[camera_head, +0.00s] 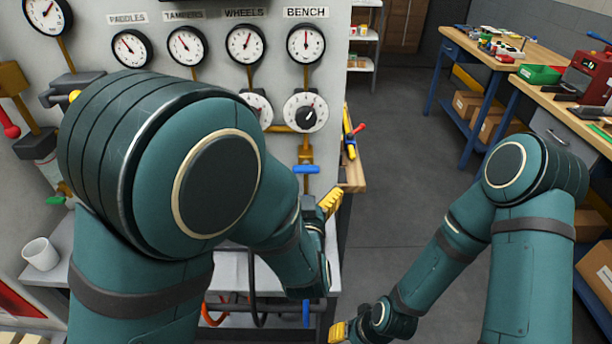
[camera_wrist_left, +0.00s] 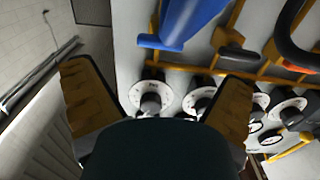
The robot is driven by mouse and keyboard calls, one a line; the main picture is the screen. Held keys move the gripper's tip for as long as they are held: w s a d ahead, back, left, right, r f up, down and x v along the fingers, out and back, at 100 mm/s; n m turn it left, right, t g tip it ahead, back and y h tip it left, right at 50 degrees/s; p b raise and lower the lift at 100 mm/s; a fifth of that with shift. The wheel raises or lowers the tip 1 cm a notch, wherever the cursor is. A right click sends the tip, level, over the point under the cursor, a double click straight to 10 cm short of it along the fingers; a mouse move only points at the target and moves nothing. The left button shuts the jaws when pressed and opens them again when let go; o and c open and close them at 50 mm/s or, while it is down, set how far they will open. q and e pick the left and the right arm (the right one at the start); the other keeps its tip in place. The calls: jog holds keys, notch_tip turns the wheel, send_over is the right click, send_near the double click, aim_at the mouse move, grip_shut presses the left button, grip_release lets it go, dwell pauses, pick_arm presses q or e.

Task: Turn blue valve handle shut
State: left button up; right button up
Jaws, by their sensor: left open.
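The blue valve handle (camera_head: 306,169) sits on a brass pipe below the BENCH gauge in the head view, its bar lying crosswise to the pipe. My left gripper (camera_head: 330,202) is just below and to the right of it, with yellow fingers. In the left wrist view, my left gripper (camera_wrist_left: 160,105) has its two fingers spread wide with nothing held. A large blue handle (camera_wrist_left: 180,25) shows beyond the fingers, apart from them. My right gripper (camera_head: 338,332) is at the bottom edge, mostly cut off.
Several gauges (camera_head: 305,44) and a dial knob (camera_head: 306,113) are on the panel. A white mug (camera_head: 40,254) stands at left. Another blue part (camera_head: 306,313) hangs low. A workbench (camera_head: 510,46) stands at right, with open floor between.

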pick_arm(q)
jog(key=shift+s, duration=2.2)
